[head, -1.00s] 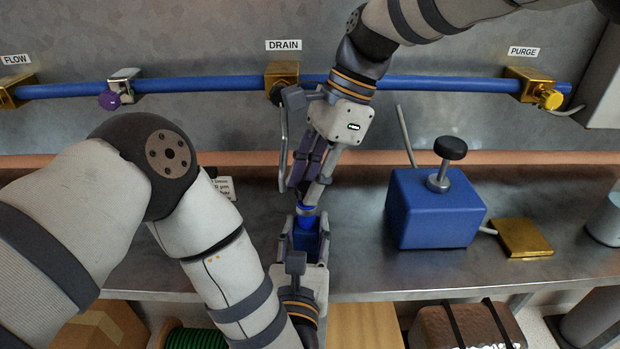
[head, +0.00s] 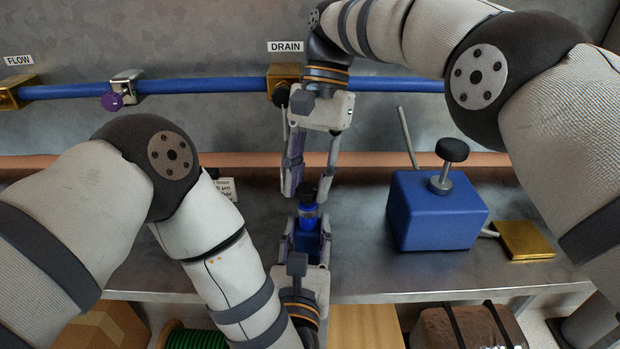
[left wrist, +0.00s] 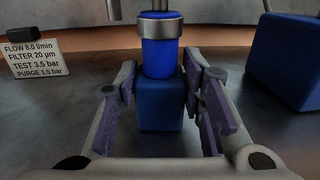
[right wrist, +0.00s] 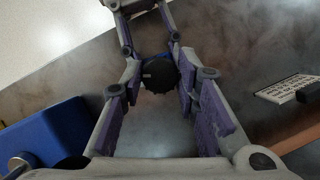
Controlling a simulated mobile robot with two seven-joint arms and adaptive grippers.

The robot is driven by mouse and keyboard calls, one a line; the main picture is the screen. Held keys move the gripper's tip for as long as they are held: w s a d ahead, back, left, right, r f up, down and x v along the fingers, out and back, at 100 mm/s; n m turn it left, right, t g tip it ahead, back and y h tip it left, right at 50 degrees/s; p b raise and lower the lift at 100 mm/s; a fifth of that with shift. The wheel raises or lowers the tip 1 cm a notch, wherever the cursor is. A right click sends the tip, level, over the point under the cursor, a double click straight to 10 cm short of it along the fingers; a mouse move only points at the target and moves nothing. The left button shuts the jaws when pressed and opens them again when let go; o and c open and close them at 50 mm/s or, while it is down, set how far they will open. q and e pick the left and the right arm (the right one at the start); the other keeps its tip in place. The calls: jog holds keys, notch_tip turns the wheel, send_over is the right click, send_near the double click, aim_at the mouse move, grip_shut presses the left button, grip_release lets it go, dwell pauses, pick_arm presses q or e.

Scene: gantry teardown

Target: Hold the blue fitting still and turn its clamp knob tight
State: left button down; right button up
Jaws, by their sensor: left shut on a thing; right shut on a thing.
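The blue fitting (head: 308,224) stands upright at the bench's middle; whether it touches the bench is hidden. In the left wrist view it is a square block (left wrist: 161,113) with a round blue neck and a metal collar (left wrist: 160,28). My left gripper (head: 306,243) is shut on its body from the front, one finger on each side. The black clamp knob (head: 308,194) is on top of the fitting and shows round in the right wrist view (right wrist: 159,75). My right gripper (head: 310,187) points down from above, its fingertips shut on the knob.
A larger blue block (head: 437,213) with its own black knob (head: 452,149) stands to the right, beside a brass plate (head: 524,240). The blue pipe (head: 215,86) with brass valves runs along the wall behind. A printed card (left wrist: 37,60) stands behind left.

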jog(key=shift+n, duration=0.4)
jog(key=o, duration=1.2)
jog(key=shift+c, duration=0.2)
